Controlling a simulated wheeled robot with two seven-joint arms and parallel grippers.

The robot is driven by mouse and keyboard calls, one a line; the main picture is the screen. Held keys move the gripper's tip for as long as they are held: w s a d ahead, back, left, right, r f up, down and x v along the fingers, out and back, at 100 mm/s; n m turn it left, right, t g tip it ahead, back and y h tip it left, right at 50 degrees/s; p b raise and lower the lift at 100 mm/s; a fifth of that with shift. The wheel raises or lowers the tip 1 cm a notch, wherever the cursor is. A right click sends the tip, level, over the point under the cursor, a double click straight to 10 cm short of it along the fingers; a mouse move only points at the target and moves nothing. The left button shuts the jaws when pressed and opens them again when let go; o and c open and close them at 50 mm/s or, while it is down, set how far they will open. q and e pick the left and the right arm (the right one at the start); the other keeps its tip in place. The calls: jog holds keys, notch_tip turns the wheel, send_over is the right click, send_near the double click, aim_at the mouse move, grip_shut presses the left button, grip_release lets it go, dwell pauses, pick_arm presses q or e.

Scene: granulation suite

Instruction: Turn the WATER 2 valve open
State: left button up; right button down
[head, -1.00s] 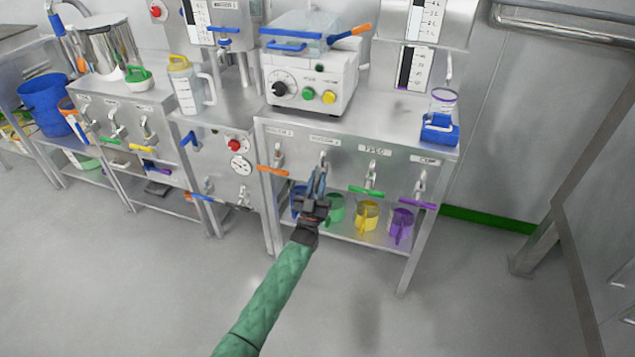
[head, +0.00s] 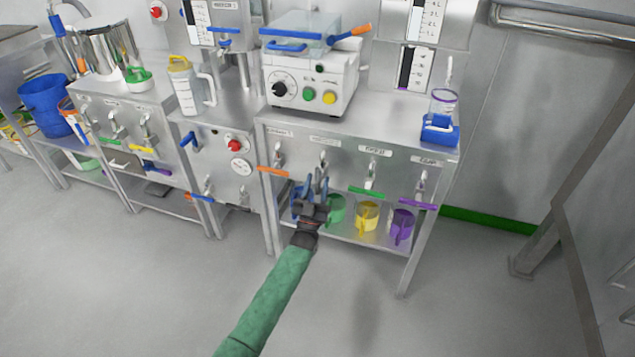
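Four labelled taps line the front panel of the right bench; the labels are too blurred to read surely, so I cannot confirm which is WATER 2. My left gripper (head: 316,182) is just below the second tap from the left (head: 323,159), its fingers spread apart with a gap between them. That tap's handle is not clearly visible, being behind or between the fingers. Whether the fingers touch it I cannot tell. The neighbouring taps have an orange handle (head: 272,171), a green handle (head: 366,193) and a purple handle (head: 418,205), all lying crosswise. My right gripper is not in view.
On the shelf below stand a blue mug (head: 297,203), a green mug (head: 336,210), a yellow mug (head: 367,216) and a purple mug (head: 401,226), close to my gripper. A white machine (head: 312,85) stands on the bench. The floor in front is clear.

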pick_arm(q)
jog(key=v, duration=0.7)
jog(key=shift+b, duration=0.3)
jog(key=shift+w, duration=0.1)
